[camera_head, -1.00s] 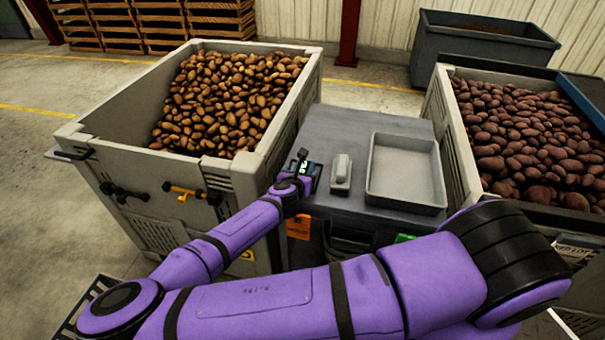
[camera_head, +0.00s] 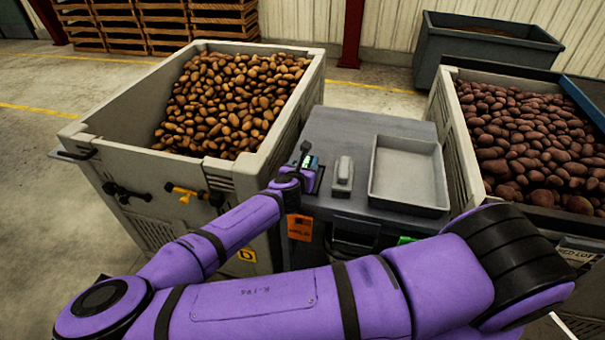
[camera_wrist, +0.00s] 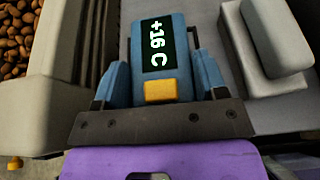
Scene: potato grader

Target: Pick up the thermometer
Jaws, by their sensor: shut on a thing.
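The thermometer (camera_wrist: 160,55) is a blue handheld unit with a dark display reading "+16 C" and a yellow button. In the wrist view it sits between the two blue fingers of my gripper (camera_wrist: 160,88), which is shut on it. In the head view my gripper (camera_head: 305,176) is at the left end of the grey table (camera_head: 335,122), beside the left crate. The thermometer (camera_head: 310,161) shows there only small, partly hidden by my wrist. I cannot tell whether it is clear of the table top.
A light grey block-like object (camera_head: 343,175) stands just right of my gripper, with an empty grey tray (camera_head: 409,206) beyond it. A crate of brown potatoes (camera_head: 104,138) rises close on the left. A crate of red potatoes (camera_head: 461,160) stands on the right.

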